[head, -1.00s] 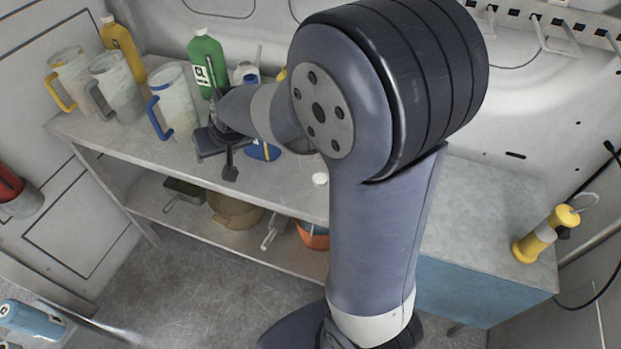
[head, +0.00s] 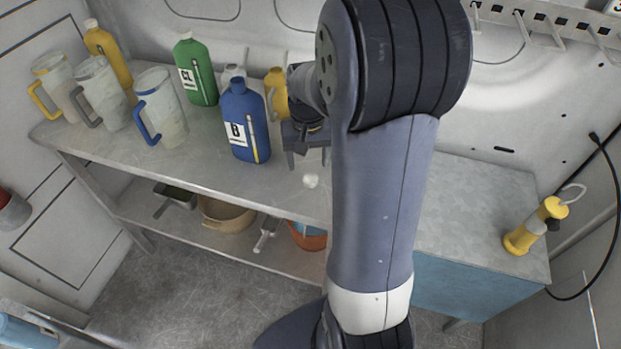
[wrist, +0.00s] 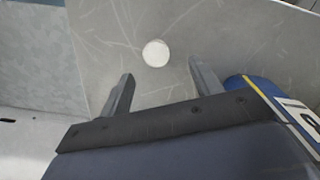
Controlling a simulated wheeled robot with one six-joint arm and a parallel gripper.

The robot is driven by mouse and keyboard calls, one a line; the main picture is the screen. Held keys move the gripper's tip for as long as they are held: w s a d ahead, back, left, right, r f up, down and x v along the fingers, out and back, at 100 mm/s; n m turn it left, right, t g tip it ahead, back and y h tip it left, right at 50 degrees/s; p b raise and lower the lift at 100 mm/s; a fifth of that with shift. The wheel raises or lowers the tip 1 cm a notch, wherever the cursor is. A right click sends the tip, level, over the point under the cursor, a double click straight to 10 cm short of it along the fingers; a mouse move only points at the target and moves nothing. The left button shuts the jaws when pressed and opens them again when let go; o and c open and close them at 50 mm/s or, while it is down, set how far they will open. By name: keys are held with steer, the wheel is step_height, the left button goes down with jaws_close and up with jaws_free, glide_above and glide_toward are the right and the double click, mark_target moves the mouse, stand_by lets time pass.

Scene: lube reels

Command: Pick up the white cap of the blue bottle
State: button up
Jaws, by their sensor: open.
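The white cap (head: 311,181) lies on the bench top near its front edge, to the right of the blue bottle (head: 246,125). The blue bottle stands upright with a "B" label. My gripper (head: 307,160) is open and empty, just behind and above the cap in the head view. In the wrist view the cap (wrist: 156,53) shows as a white disc beyond the fingertips, between the lines of the two open fingers (wrist: 158,80). The blue bottle (wrist: 262,88) shows close to the right finger there. My arm hides part of the bench to the right.
A green bottle (head: 196,72) and a yellow bottle (head: 277,95) stand behind the blue one. Several jugs, among them a blue-handled jug (head: 160,108), stand at the left. The bench top (head: 190,150) around the cap is clear.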

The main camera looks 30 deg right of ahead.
mark_target(310, 178)
steer(key=shift+s+d+f+p, duration=0.1)
steer(key=shift+f+p, duration=0.1)
steer(key=shift+f, duration=1.15)
steer(key=shift+s+d+f+p, duration=0.1)
steer(key=shift+f+p, duration=0.1)
steer(key=shift+f, duration=1.1)
steer(key=c, duration=1.1)
